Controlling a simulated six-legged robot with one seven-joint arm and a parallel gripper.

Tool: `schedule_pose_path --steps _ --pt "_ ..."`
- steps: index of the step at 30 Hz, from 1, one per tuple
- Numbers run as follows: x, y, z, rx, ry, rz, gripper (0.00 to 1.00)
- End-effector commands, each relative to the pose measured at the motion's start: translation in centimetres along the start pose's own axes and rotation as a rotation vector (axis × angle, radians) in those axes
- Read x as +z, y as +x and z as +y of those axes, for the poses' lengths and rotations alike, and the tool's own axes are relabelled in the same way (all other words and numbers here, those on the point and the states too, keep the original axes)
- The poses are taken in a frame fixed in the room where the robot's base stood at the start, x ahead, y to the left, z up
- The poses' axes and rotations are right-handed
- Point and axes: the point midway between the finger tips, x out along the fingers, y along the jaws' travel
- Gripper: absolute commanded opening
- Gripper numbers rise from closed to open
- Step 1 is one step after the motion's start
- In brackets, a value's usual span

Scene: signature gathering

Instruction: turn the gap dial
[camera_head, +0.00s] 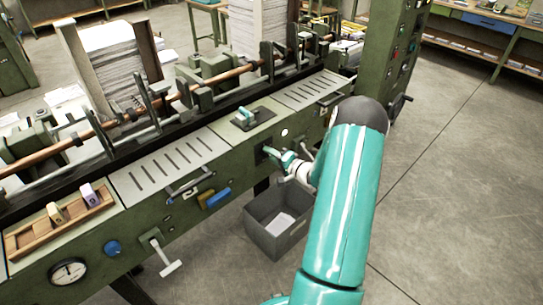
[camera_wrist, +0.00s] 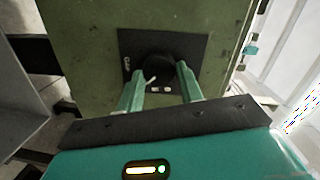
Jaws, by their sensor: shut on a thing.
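A round black dial (camera_wrist: 158,68) sits on a dark plate (camera_wrist: 130,42) on the green front panel of the machine. In the head view my gripper (camera_head: 272,153) reaches the machine's front face, and the dial is mostly hidden behind the fingers.
Left along the machine front are blue and tan handles (camera_head: 217,198), a white lever (camera_head: 164,258), a blue knob (camera_head: 112,248) and a gauge (camera_head: 67,271). A grey bin (camera_head: 276,244) stands on the floor below my gripper. The floor to the right is clear.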

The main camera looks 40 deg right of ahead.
Motion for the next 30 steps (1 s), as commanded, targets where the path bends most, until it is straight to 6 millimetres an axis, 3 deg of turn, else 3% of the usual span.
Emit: schedule_pose_path --steps 10,11,14,24,30 --pt "0.1 0.0 0.1 0.001 0.006 0.000 0.14" --pt "0.1 0.0 0.1 0.001 0.005 0.000 0.41" --pt "0.0 0.0 0.1 0.001 0.005 0.000 0.58" --pt "0.0 -0.3 0.0 0.000 0.003 0.000 0.58" --pt "-0.1 -2.9 0.0 0.001 0.003 0.002 0.58"
